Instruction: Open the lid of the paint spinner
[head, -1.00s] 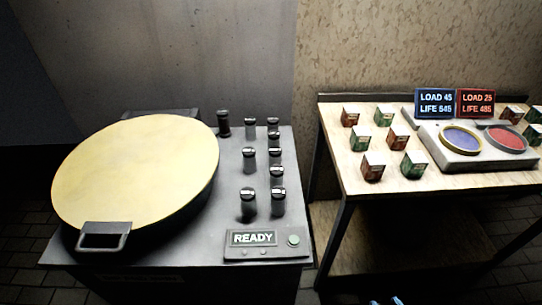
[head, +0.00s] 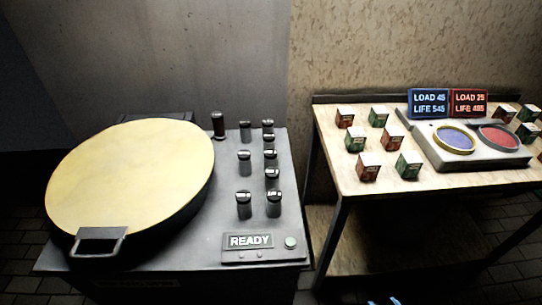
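The paint spinner (head: 215,217) stands at the left in the head view, a dark grey box-like machine. Its round yellow lid (head: 130,175) lies over the drum and looks closed. A dark metal handle (head: 98,241) sits at the lid's near edge. A dark block at the lid's far edge looks like the hinge (head: 155,117). A panel reading READY (head: 250,241) with a round pale green button (head: 291,243) is at the machine's near right corner. Neither gripper can be made out; only small bright bits show at the bottom edge, and I cannot tell what they are.
Several small dark canisters (head: 244,162) stand on the spinner's top, right of the lid. A wooden table (head: 330,150) at the right holds several small boxes (head: 368,166), a device with blue and red discs (head: 470,155), and LOAD/LIFE displays (head: 428,103). A narrow gap separates table and spinner.

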